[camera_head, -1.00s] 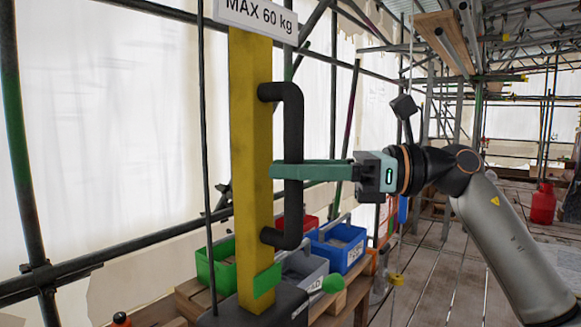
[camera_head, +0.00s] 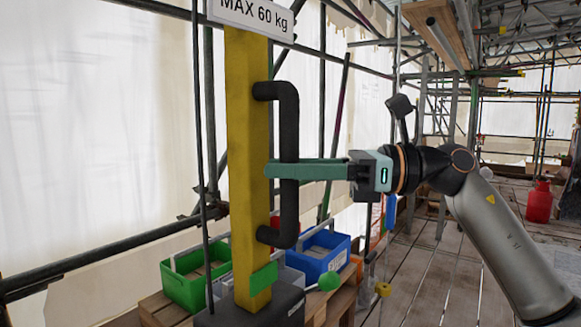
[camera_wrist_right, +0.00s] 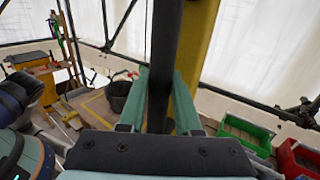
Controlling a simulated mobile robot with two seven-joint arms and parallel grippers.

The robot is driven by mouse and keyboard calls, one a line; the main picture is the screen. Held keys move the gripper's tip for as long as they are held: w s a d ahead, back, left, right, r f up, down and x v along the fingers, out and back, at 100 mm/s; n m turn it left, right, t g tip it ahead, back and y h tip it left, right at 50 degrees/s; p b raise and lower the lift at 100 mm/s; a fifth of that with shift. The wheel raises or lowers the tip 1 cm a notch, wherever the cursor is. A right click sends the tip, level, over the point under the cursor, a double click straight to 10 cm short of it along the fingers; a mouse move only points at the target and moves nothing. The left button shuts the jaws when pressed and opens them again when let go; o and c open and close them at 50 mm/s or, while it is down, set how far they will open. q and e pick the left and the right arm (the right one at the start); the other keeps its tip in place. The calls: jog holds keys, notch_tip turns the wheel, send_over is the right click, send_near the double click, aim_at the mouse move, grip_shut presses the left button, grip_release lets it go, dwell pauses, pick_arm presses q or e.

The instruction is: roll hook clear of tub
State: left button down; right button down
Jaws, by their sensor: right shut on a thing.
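A yellow post (camera_head: 246,150) stands upright with a black bar handle (camera_head: 289,110) on its right side and a "MAX 60 kg" sign at its top. My right gripper (camera_head: 283,170) is shut on the handle's upright part. In the right wrist view the dark bar (camera_wrist_right: 163,60) runs between the green fingers (camera_wrist_right: 158,100). A dark round tub (camera_wrist_right: 118,97) stands on the floor beyond the fingers, left of the bar. I cannot make out a hook in either view. My left gripper is not in view.
Behind the post are a green bin (camera_head: 190,288) and a blue bin (camera_head: 312,262) on a wooden bench. A red bin (camera_wrist_right: 296,158) shows in the wrist view. Scaffold poles run close on the left. Plank floor lies open at the right, with a red canister (camera_head: 540,202).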

jog(key=shift+s, duration=0.1)
jog(key=c, duration=0.6)
grip_release()
jog(key=shift+a, duration=0.1)
jog(key=d+b, duration=0.2)
jog(key=d, duration=1)
jog(key=shift+s+d, duration=0.25)
jog(key=shift+d, duration=0.05)
jog(key=shift+a, duration=0.1)
